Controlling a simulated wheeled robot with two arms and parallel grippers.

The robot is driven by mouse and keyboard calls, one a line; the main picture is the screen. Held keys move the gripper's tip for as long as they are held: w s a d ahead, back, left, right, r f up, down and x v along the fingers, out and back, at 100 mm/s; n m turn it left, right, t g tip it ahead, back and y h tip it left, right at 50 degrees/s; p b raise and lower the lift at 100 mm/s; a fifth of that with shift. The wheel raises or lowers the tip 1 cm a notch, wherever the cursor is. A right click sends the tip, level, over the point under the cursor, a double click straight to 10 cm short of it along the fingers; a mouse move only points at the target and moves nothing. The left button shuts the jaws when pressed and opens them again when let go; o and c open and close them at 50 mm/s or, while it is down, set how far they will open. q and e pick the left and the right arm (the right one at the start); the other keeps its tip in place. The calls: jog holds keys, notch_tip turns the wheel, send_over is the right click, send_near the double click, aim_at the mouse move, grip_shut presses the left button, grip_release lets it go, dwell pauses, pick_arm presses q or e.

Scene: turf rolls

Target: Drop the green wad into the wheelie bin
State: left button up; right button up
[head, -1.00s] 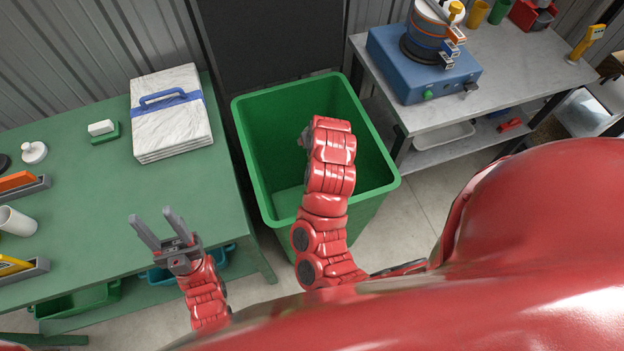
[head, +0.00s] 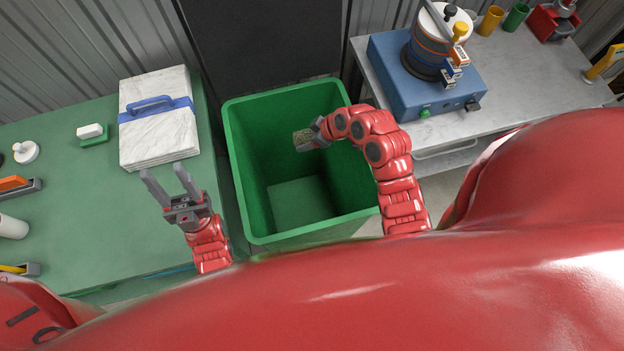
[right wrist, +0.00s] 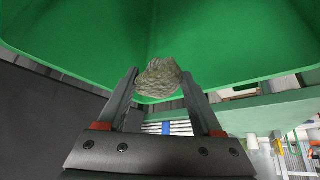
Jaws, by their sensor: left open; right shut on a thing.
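The green wheelie bin (head: 236,170) stands open in the middle of the head view, its black lid raised behind it. The inside of the bin also shows in the right wrist view (right wrist: 230,40). My right gripper (head: 312,139) is over the bin's opening and shut on the green wad (head: 302,138), a small mottled grey-green lump. In the right wrist view the wad (right wrist: 160,77) sits between the two fingertips (right wrist: 160,85). My left gripper (head: 170,180) is open and empty, over the right part of the green table, left of the bin.
The green table (head: 70,220) on the left bears a marble-patterned stack (head: 160,145) with a blue strap and handle, plus an eraser-like block (head: 90,131). A grey bench (head: 545,85) on the right carries a blue machine (head: 400,75).

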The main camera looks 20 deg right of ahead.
jog(key=shift+s+a+f, duration=0.15)
jog(key=shift+a+f, duration=0.05)
jog(key=shift+f, duration=0.25)
notch_tip(320, 180, down, 4)
jog(key=shift+d+f+b, duration=0.1)
jog(key=shift+d+b, duration=0.05)
jog(key=shift+b, duration=0.65)
jog(key=shift+f, duration=0.25)
jog(key=o, duration=1.4)
jog(key=shift+o, duration=0.2)
